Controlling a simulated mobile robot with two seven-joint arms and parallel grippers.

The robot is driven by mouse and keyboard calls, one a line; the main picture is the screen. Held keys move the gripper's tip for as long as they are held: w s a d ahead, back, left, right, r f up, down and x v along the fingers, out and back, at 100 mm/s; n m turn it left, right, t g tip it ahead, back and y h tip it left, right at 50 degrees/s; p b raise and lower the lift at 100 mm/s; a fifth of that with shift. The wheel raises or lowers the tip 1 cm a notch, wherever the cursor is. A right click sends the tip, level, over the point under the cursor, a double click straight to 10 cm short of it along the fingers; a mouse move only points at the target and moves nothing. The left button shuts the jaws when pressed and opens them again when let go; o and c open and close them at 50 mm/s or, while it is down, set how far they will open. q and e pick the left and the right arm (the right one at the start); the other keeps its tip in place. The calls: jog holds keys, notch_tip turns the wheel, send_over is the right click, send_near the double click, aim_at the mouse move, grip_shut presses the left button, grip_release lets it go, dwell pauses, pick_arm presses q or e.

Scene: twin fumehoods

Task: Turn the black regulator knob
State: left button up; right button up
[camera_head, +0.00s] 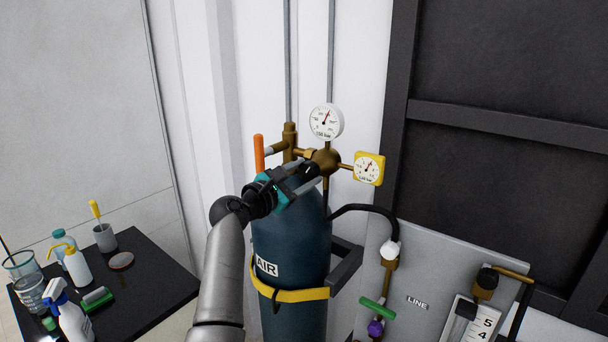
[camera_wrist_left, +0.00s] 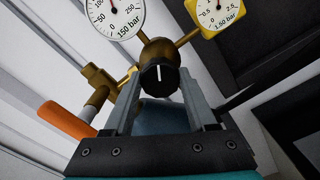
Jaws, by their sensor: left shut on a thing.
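The black regulator knob (camera_wrist_left: 158,76) shows in the left wrist view on the front of the brass regulator body (camera_wrist_left: 157,50), with a white mark pointing about straight up. My left gripper (camera_wrist_left: 160,92) has one finger on each side of the knob and is shut on it. In the head view, my left gripper (camera_head: 317,173) reaches the front of the brass regulator (camera_head: 326,157) above the blue-green AIR cylinder (camera_head: 291,222). My right gripper is not in view.
A round white gauge (camera_head: 326,121) and a yellow square gauge (camera_head: 369,168) stand close to the gripper. An orange handle (camera_head: 259,153) is at its left. A black table (camera_head: 150,268) with bottles is at lower left. The grey LINE panel (camera_head: 431,270) is at right.

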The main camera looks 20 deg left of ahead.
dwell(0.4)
pick_arm(q)
jog(key=o, duration=1.4)
jog(key=shift+s, duration=0.1)
jog(key=b+v, duration=0.2)
jog(key=v, duration=1.3)
